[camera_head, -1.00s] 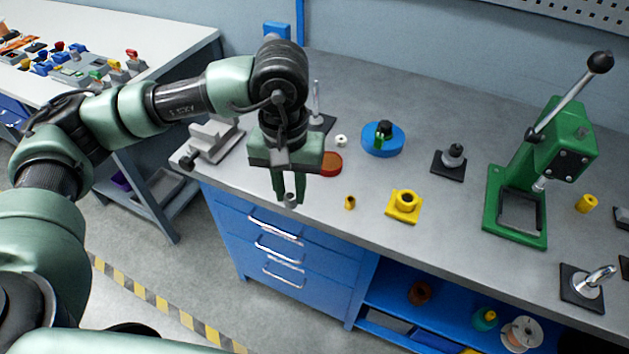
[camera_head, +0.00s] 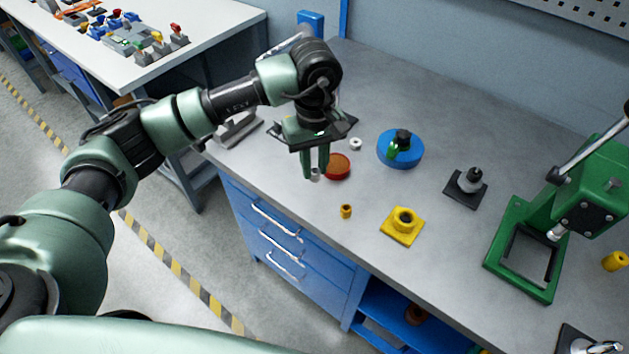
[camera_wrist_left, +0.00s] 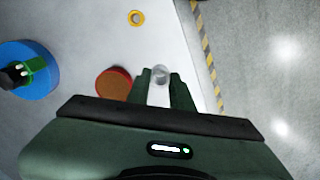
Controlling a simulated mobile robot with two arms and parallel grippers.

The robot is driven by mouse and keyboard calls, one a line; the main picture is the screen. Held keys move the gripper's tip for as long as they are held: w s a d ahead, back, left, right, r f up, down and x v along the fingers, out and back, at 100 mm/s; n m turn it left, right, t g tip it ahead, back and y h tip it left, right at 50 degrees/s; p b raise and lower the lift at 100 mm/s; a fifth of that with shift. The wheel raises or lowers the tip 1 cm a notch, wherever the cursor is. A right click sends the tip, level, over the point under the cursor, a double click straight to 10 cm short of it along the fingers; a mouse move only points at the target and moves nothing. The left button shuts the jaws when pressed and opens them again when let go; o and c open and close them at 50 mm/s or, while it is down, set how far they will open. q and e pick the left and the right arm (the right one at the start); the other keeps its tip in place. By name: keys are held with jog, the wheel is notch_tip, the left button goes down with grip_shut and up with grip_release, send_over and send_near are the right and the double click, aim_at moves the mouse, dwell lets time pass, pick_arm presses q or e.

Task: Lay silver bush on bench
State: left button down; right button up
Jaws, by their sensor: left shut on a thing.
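The silver bush (camera_head: 315,175) is a small grey ring between the fingertips of my left gripper (camera_head: 316,170). In the left wrist view the bush (camera_wrist_left: 160,75) shows at the tips of the green fingers (camera_wrist_left: 160,86), which are shut on it. The gripper points down near the front edge of the grey bench (camera_head: 370,255), beside an orange-red disc (camera_head: 338,166). I cannot tell how high the bush is above the bench top. My right gripper is not in view.
On the bench stand a brass bush (camera_head: 346,211), a yellow flanged block (camera_head: 402,225), a blue round fixture (camera_head: 401,150), a white ring (camera_head: 355,144), a black-based post (camera_head: 468,185) and a green press (camera_head: 545,240). Clear bench lies between the yellow block and the press.

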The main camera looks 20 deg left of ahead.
aim_at(315, 170)
pick_arm(q)
notch_tip(315, 170, down, 3)
jog(key=shift+f+p, duration=0.15)
jog(key=shift+p, duration=0.15)
notch_tip(315, 170, down, 4)
jog(key=shift+r+p, duration=0.1)
jog(key=shift+p, duration=0.5)
jog(key=shift+f, duration=0.3)
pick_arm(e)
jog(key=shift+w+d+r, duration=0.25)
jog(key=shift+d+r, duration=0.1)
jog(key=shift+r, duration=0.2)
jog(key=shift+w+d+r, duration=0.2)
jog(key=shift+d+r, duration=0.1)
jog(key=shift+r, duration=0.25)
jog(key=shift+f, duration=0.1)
pick_arm(q)
jog(key=shift+f+b, duration=0.2)
jog(key=shift+b, duration=0.15)
jog(key=c, duration=1.2)
grip_release()
jog(key=shift+c, duration=0.2)
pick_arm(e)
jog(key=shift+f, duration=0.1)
pick_arm(q)
jog(key=shift+r, duration=0.1)
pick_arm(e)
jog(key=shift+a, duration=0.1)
